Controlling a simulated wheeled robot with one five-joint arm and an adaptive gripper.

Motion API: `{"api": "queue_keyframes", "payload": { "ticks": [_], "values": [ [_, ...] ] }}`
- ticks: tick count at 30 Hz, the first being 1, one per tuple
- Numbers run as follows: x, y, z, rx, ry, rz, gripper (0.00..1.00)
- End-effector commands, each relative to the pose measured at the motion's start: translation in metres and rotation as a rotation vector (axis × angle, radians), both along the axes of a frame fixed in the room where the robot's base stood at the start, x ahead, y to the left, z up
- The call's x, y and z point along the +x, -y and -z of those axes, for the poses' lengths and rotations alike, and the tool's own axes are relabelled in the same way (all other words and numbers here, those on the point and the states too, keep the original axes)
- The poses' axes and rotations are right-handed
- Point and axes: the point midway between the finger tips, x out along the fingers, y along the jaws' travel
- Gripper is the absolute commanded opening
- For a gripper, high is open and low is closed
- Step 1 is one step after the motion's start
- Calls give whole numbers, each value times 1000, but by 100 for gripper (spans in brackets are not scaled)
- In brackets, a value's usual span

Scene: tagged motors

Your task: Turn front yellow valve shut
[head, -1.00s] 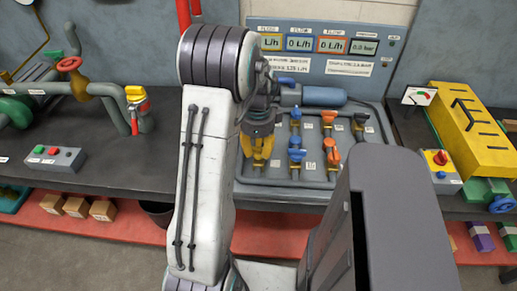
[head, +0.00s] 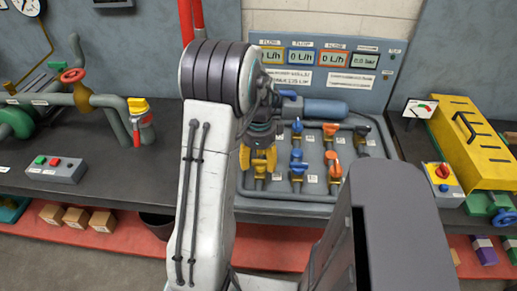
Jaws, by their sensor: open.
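The front yellow valve (head: 262,167) is at the left end of the front row on the grey pipe panel. It is partly hidden behind my gripper (head: 257,152), whose yellow-orange fingers overlap it in the picture. My gripper is open and points down at the valve. I cannot tell whether the fingers touch the handle or which way the handle is turned. The front row also has a blue valve (head: 297,165) and an orange valve (head: 333,165) to the right.
A back row holds a blue valve (head: 297,128), an orange valve (head: 330,131) and a dark one (head: 362,132). A blue-grey cylinder (head: 325,109) lies behind them. Displays (head: 302,60) stand at the back. A yellow box (head: 468,140) is at right.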

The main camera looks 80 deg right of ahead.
Motion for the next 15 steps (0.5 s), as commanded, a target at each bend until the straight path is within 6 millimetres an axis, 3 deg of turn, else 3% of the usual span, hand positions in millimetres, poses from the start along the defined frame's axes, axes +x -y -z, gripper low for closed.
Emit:
{"api": "queue_keyframes", "payload": {
  "ticks": [15],
  "values": [
    [1, 1, -80, -4, 0, -1, 59]
  ]
}}
